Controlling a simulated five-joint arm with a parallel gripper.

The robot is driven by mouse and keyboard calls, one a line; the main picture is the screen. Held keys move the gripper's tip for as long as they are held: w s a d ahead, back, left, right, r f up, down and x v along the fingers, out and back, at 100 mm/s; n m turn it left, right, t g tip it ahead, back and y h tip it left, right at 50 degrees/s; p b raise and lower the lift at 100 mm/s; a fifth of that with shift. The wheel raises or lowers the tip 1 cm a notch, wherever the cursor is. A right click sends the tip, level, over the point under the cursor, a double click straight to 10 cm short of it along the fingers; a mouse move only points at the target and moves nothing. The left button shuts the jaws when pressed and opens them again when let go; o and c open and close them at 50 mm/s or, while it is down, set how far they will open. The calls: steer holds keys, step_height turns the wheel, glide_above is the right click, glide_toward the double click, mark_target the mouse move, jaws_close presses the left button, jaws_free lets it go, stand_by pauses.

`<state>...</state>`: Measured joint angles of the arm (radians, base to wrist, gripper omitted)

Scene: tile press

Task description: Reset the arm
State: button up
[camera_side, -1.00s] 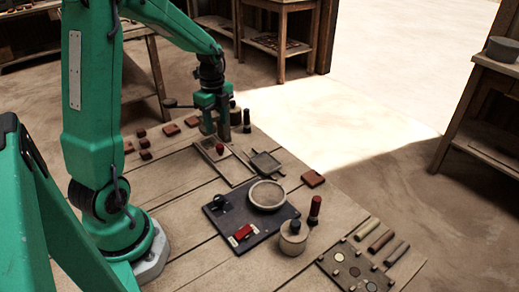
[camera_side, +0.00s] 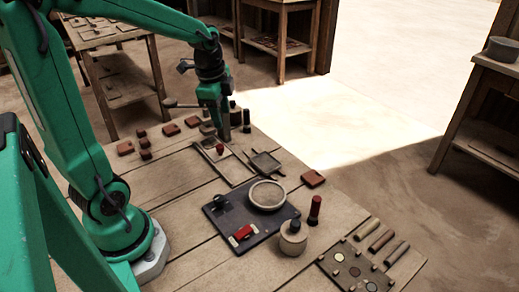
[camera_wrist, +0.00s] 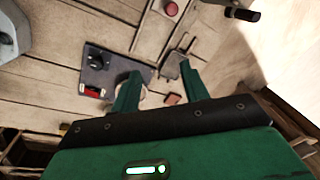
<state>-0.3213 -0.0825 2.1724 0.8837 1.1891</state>
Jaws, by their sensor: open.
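My gripper (camera_side: 218,130) is at the far end of the plank table (camera_side: 178,200), pointing down with nothing seen between its fingers. In the side view it is over or just behind the pale wooden frame (camera_side: 236,172) with a red knob (camera_side: 219,149); the exact gap cannot be told. In the wrist view my gripper (camera_wrist: 158,80) shows two green fingers spread well apart. They overlap the view of the dark board (camera_wrist: 98,65) and the round dish, which is partly hidden.
On the table are a dark board (camera_side: 222,217) with a round dish (camera_side: 267,194), a pale jar (camera_side: 293,239), a dark red stamp (camera_side: 315,210) and a peg tray (camera_side: 345,272). Several red-brown tiles lie at the back left. Bare planks show at the front left.

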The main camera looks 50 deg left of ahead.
steer(key=s+d+r+n+t, duration=0.3)
steer(key=s+d+r+n, duration=0.3)
steer(key=s+d+n, duration=0.4)
steer(key=shift+s+d+t+h, duration=0.15)
steer(key=shift+d+t+h, duration=0.15)
steer(key=shift+d, duration=0.15)
